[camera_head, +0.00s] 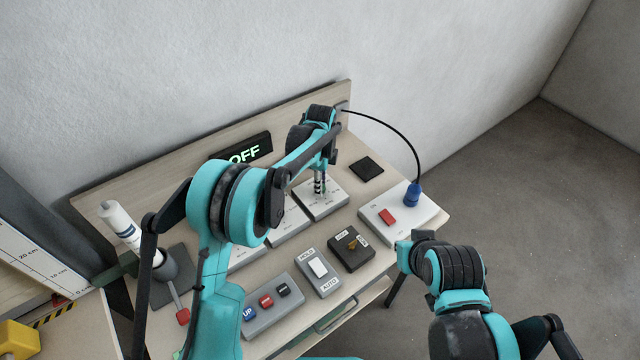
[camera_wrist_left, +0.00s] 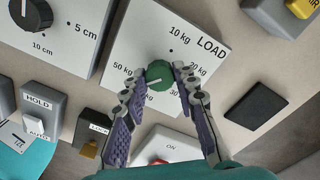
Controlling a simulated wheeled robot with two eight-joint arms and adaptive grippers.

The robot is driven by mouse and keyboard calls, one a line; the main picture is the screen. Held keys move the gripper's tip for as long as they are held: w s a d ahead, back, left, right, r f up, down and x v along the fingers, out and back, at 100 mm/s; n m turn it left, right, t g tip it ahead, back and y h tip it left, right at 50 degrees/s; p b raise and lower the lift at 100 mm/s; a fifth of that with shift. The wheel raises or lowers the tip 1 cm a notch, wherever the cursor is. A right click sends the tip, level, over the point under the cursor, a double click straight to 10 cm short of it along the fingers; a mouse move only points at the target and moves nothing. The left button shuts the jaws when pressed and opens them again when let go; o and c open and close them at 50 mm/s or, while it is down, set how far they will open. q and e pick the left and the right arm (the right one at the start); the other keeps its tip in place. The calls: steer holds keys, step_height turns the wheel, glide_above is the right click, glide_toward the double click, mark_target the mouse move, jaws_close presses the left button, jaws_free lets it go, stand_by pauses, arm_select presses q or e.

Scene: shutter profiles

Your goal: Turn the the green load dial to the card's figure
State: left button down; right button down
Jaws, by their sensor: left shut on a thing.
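The green load dial (camera_wrist_left: 160,75) sits on a white plate marked LOAD (camera_wrist_left: 205,28), with 10 kg, 20 kg, 30 and 50 kg readable around it in the left wrist view. My left gripper (camera_wrist_left: 160,80) is shut on the dial, one finger on each side. Which figure the dial points to I cannot tell. In the head view my left gripper (camera_head: 319,188) comes down onto the load plate (camera_head: 328,205) and hides the dial. My right arm (camera_head: 455,270) shows at the lower right; its fingers are not visible. I make out no card with a figure.
A display (camera_head: 243,152) reads OFF. A black dial (camera_wrist_left: 32,14) with cm marks is beside the load plate. A HOLD/AUTO rocker (camera_head: 317,268), a yellow-knobbed black box (camera_head: 351,245) and a white box with a red switch (camera_head: 387,216) stand nearby. A black pad (camera_head: 366,169) lies behind.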

arm_select(q)
steer(key=shift+m, duration=1.9)
steer(key=c, duration=1.2)
jaws_free()
steer(key=shift+o, duration=0.2)
steer(key=shift+r, duration=0.1)
step_height(320, 180, up, 12)
steer(key=shift+w+d, duration=0.1)
steer(key=shift+w, duration=0.05)
